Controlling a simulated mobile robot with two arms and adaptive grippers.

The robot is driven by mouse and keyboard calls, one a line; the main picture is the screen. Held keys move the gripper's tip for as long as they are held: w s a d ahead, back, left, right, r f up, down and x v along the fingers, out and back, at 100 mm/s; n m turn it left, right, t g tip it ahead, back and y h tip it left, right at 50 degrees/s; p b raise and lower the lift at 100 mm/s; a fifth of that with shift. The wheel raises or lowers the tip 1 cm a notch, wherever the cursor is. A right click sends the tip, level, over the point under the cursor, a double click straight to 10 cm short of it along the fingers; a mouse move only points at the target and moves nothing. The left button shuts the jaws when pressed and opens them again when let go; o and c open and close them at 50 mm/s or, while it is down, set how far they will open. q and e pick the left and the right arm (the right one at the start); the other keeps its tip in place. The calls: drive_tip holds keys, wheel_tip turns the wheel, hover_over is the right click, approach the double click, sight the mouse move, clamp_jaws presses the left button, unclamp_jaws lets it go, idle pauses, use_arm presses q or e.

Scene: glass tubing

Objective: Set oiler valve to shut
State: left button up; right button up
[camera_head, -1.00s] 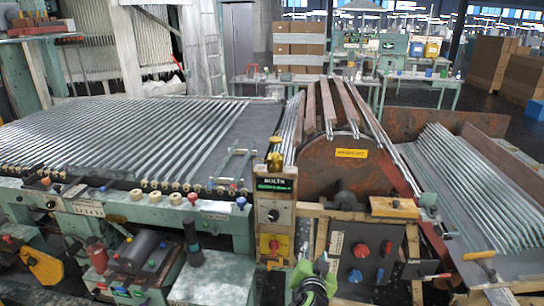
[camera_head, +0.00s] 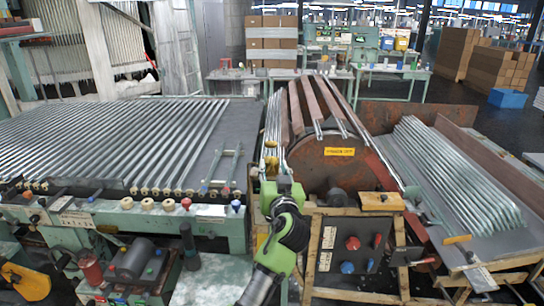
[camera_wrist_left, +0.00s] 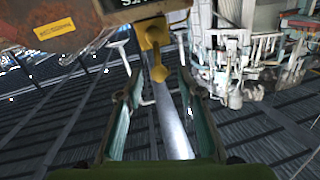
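The yellow brass fitting, which looks like the oiler valve (camera_head: 270,160), stands on top of the control box between the tube table and the rusty drum. In the left wrist view the valve (camera_wrist_left: 155,48) hangs at top centre, with a rounded yellow lever end pointing down. My left gripper (camera_wrist_left: 160,84) is open, its two green fingers on either side of the space just below the lever end. I cannot tell whether they touch it. In the head view my green left gripper (camera_head: 281,188) covers most of the control box, and its fingertips are hard to make out. My right gripper is not in view.
The rusty drum (camera_head: 328,172) with a yellow label stands right of the valve. A panel with red and blue knobs (camera_head: 349,245) is below it. Glass tubes lie on the left table (camera_head: 207,165) and the right tray (camera_head: 500,240). Colored knobs line the left table's front edge.

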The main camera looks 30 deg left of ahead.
sight(274, 164)
use_arm(q)
drive_tip(key=x, duration=0.3)
drive_tip(key=shift+w+p, duration=0.2)
drive_tip(key=shift+p, duration=0.2)
drive_tip(key=shift+w+a, duration=0.2)
drive_tip(key=shift+a, duration=0.05)
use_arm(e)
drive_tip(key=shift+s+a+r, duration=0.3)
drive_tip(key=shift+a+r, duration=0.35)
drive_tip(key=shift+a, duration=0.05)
use_arm(q)
drive_tip(key=shift+d, duration=0.1)
clamp_jaws()
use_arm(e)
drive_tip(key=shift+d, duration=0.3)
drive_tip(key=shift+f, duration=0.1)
